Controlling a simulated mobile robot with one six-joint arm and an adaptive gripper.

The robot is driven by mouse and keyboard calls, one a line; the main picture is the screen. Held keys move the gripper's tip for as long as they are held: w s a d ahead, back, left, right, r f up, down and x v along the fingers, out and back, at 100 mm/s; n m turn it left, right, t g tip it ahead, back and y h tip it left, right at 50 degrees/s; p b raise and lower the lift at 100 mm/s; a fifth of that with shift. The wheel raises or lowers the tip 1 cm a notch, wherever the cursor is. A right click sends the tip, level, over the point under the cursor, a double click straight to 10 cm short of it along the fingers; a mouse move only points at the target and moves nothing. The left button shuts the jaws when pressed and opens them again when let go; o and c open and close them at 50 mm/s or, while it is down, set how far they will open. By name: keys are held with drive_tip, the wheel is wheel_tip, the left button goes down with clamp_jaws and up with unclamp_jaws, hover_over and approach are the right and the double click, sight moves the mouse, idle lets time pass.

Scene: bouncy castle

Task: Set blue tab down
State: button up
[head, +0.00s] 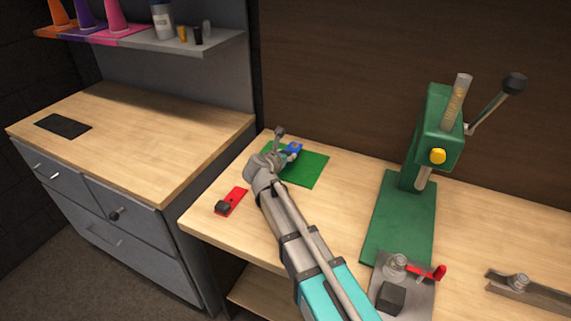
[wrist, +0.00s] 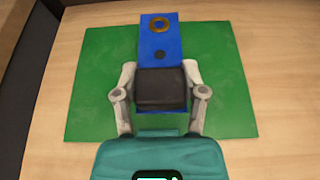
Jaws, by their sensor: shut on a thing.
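The blue tab (wrist: 158,38) has a brass ring near its far end, a dark hole below it and a dark block (wrist: 160,88) on its near part. My gripper (wrist: 160,86) is shut on the blue tab, with a finger on each side of the dark block. The tab is over the green mat (wrist: 90,85); I cannot tell whether it touches the mat. In the head view the blue tab (head: 294,148) shows small beside my gripper (head: 284,146), over the green mat (head: 309,171) at the wooden bench's back left.
A red tab (head: 237,196) with a dark block lies at the bench's left edge. A green press (head: 400,215) with a lever stands to the right. A metal fixture with a red handle (head: 438,272) is at the front. A grey cabinet (head: 130,215) stands left.

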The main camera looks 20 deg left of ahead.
drive_tip(key=shift+w+a+f+b, duration=0.25)
drive_tip(key=shift+a+f+b, duration=0.05)
drive_tip(key=shift+f+b, duration=1.7)
drive_tip(key=shift+b, duration=0.05)
drive_tip(key=shift+f, duration=0.1)
drive_tip(key=o, duration=1.2)
drive_tip(key=shift+r, duration=0.2)
drive_tip(key=p+v, duration=0.4)
drive_tip(key=v, duration=0.6)
drive_tip(key=shift+s+r, duration=0.1)
drive_tip(key=shift+s, duration=0.15)
drive_tip(key=shift+s+r+p, duration=0.15)
drive_tip(key=shift+s+p, duration=0.2)
drive_tip(key=shift+s, duration=0.35)
